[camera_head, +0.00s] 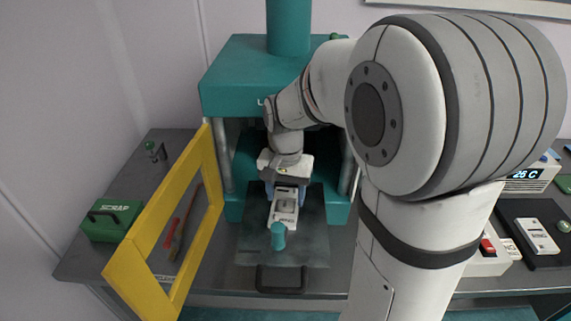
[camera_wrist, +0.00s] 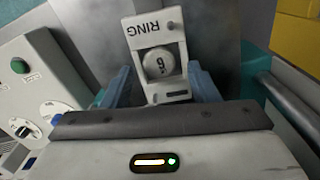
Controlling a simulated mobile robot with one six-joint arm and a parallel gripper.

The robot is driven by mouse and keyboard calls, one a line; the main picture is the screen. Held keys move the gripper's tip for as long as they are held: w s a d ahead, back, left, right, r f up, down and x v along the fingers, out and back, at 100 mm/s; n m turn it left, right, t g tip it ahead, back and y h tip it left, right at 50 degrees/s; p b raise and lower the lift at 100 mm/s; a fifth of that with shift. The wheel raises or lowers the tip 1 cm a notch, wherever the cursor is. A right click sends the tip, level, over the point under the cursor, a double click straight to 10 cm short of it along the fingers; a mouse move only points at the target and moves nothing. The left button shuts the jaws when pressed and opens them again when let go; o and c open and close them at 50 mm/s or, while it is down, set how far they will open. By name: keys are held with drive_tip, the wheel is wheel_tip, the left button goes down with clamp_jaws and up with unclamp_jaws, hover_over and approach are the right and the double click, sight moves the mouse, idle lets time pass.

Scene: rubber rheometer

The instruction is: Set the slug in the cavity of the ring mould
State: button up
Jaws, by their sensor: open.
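The ring mould (camera_wrist: 155,32) is a pale block lettered RING, between my gripper's fingers in the wrist view. In the head view it (camera_head: 284,208) lies on the dark plate of the press, below my gripper. The slug (camera_wrist: 158,63), a pale disc marked 6, appears within the mould's round cavity; I cannot tell how deep it sits. My gripper (camera_wrist: 160,88) is open, with one blue finger on each side of the mould. In the head view my gripper (camera_head: 285,187) is in front of the press opening; whether the fingers touch the mould is unclear.
The teal press (camera_head: 238,92) stands behind. Its yellow guard (camera_head: 118,272) is swung open at the left. A teal cylinder (camera_head: 278,237) stands on the dark plate (camera_head: 308,247), near the mould. A green scrap box (camera_head: 108,221) is at far left; another pale block (camera_head: 538,234) lies at right.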

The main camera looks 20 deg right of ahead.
sight(285, 203)
wheel_tip(285, 203, up, 9)
drive_tip(key=s+f+n+t, duration=0.3)
drive_tip(key=s+n, duration=0.3)
drive_tip(key=s, duration=0.8)
drive_tip(key=shift+d+f, duration=0.15)
drive_tip(key=shift+f, duration=0.3)
drive_tip(key=shift+s, duration=0.1)
drive_tip(key=shift+c, duration=0.4)
